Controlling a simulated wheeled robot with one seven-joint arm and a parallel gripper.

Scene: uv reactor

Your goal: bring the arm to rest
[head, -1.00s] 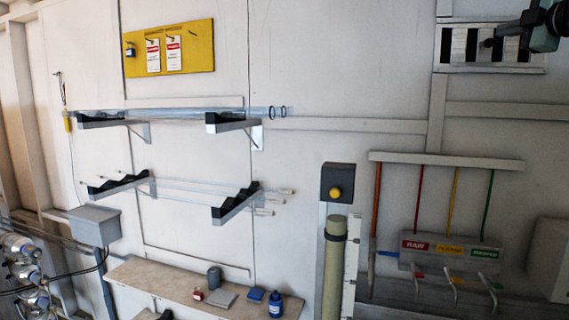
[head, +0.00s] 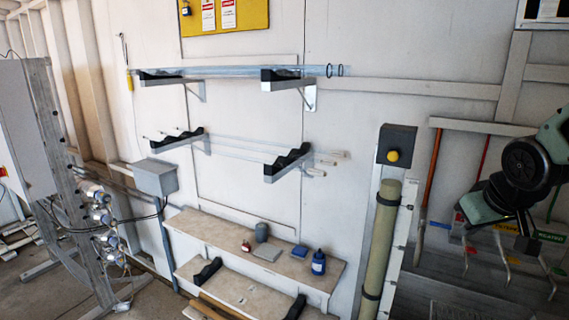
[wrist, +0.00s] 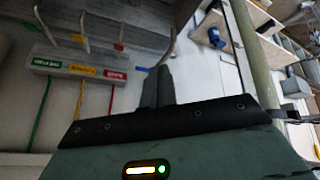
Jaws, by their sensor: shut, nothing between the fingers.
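My gripper (wrist: 157,86) shows in the wrist view with its two dark fingers together and nothing between them. Its dark green body fills the bottom of that view.
A hose panel with coloured labels (wrist: 80,68) is on the wall beyond my gripper. A green upright tube (head: 377,245) stands left of the arm. Wall brackets hold glass tubes (head: 235,72). A bench shelf (head: 210,230) carries a blue bottle (head: 319,262) and small items.

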